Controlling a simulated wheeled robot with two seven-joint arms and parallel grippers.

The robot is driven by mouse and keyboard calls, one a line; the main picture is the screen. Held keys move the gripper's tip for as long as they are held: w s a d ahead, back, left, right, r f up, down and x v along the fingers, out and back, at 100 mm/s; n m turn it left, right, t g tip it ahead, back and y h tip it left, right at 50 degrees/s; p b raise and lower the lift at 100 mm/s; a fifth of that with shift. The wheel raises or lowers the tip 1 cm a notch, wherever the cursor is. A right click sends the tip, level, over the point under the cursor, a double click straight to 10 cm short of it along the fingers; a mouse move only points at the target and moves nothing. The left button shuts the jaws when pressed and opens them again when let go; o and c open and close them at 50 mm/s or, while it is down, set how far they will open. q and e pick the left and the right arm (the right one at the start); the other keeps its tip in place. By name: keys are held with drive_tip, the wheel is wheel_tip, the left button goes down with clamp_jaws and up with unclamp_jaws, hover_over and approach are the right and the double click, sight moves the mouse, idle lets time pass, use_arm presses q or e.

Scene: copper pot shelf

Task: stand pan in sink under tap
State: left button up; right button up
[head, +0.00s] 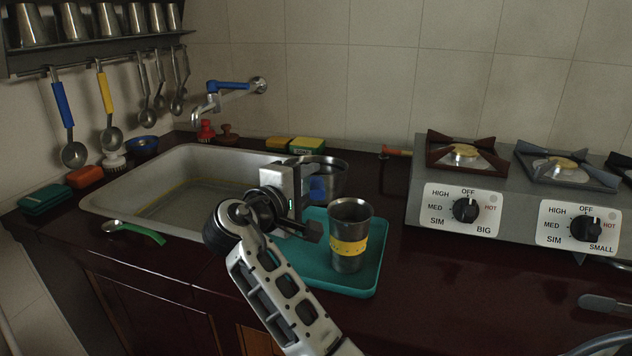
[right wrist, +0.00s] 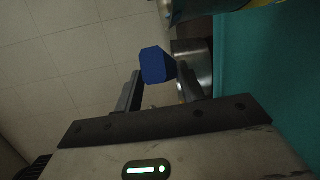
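A steel pan (head: 329,172) stands on the dark counter behind the teal tray, right of the sink; my right gripper partly hides it. Its blue handle (head: 319,189) points toward me. My right gripper (head: 310,187) is at this handle. In the right wrist view the blue handle end (right wrist: 156,65) sits between the spread fingers, with a small gap showing on one side; grip contact is not clear. The sink (head: 187,165) is an empty steel basin at left. The tap (head: 226,93), with a blue lever, comes from the wall above its right part. My left gripper is out of view.
A steel tumbler with a yellow band (head: 349,236) stands on the teal tray (head: 358,287) close to my right gripper. A stove (head: 497,204) is at right. A green-handled spoon (head: 135,231) lies at the sink's front edge. Sponges (head: 306,145) lie behind the pan.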

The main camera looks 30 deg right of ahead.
drive_tip(key=v, duration=0.9)
drive_tip(key=shift+a, duration=0.2)
drive_tip(key=shift+s, duration=0.15)
